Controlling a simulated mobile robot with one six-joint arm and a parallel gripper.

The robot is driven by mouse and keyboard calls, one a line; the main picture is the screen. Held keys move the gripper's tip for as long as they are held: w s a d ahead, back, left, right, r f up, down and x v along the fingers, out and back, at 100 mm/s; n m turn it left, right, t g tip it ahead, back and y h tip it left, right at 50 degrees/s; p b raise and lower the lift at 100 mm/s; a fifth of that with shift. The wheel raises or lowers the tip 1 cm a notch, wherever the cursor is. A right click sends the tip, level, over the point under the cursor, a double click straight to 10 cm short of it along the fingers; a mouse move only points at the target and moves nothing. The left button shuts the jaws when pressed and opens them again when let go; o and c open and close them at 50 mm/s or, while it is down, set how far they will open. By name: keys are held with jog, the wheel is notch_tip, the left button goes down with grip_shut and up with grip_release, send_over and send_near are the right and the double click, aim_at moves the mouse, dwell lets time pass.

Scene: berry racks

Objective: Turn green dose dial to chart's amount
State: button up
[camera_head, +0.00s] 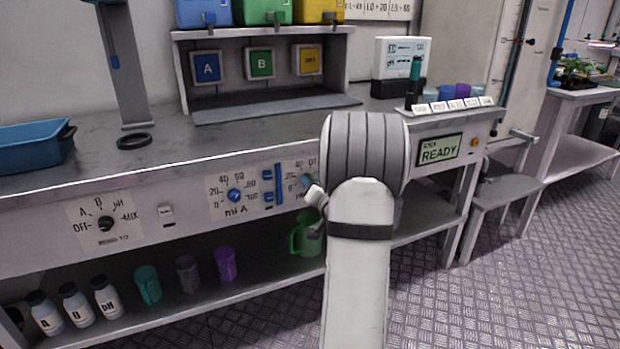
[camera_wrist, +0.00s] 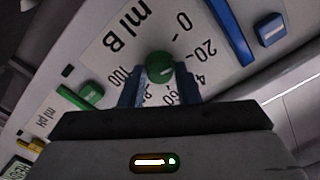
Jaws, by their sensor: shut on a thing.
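The green dose dial (camera_wrist: 158,62) sits on a white scale panel (camera_wrist: 120,48) marked "ml B" with numbers from 0 to 100. My gripper (camera_wrist: 161,76) is shut on the dial, one finger on each side. A wall chart (camera_head: 383,8) at the top is cut off and only partly readable.
A mode knob (camera_head: 106,223) is farther left. A display (camera_head: 440,149) reads "READY". A green jug (camera_head: 304,237) and several bottles stand on the lower shelf.

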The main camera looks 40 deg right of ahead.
jog(key=m+p, duration=0.4)
jog(key=m, duration=0.2)
jog(key=m+p, duration=0.4)
jog(key=m, duration=0.3)
jog(key=m+p, duration=0.4)
jog(key=m, duration=0.2)
jog(key=shift+w+r, duration=0.2)
jog(key=shift+r, duration=0.1)
jog(key=shift+m, duration=0.4)
jog(key=o, duration=0.7)
jog(key=shift+a+f, duration=0.1)
jog(key=shift+o, duration=1.3)
jog(key=shift+f, duration=0.1)
jog(key=shift+s, duration=0.1)
